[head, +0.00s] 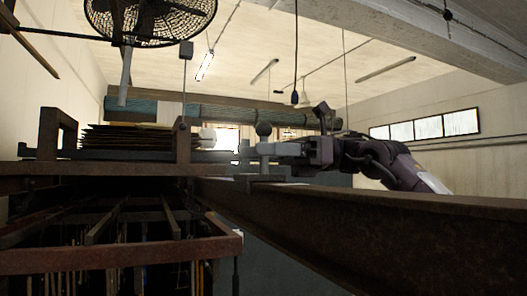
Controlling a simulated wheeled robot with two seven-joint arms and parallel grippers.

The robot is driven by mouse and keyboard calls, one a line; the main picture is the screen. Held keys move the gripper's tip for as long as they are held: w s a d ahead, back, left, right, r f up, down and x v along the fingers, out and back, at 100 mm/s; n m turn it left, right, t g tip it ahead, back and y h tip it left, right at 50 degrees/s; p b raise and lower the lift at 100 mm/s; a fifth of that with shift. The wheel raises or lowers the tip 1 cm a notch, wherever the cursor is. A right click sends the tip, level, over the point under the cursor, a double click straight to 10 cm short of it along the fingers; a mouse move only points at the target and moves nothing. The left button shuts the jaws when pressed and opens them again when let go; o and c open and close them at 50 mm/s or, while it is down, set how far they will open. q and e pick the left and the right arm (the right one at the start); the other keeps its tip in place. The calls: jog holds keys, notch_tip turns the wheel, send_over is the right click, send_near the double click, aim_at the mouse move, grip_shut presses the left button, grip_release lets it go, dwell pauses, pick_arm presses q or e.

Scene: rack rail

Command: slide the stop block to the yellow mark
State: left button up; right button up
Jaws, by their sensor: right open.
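The stop block (258,180) appears as a low grey block with an upright post and a dark round knob (264,129) on top. It sits on the top of a long dark rusty rail (390,202). My right gripper (268,149) reaches in from the right, level with the post just below the knob. Its jaws are open, with the pale fingers at the post; I cannot tell whether they touch it. The yellow mark does not show in this view. My left gripper does not show.
A rusty rack frame (120,255) with hanging strips stands at lower left. A stack of flat sheets (125,138) lies behind it between uprights. A caged fan (150,18) hangs above. The rail top right of the block looks clear beneath my arm.

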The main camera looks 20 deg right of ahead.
dwell(0.3)
jog(key=d, duration=0.9)
jog(key=shift+w, duration=0.35)
jog(key=shift+a, duration=0.1)
dwell(0.4)
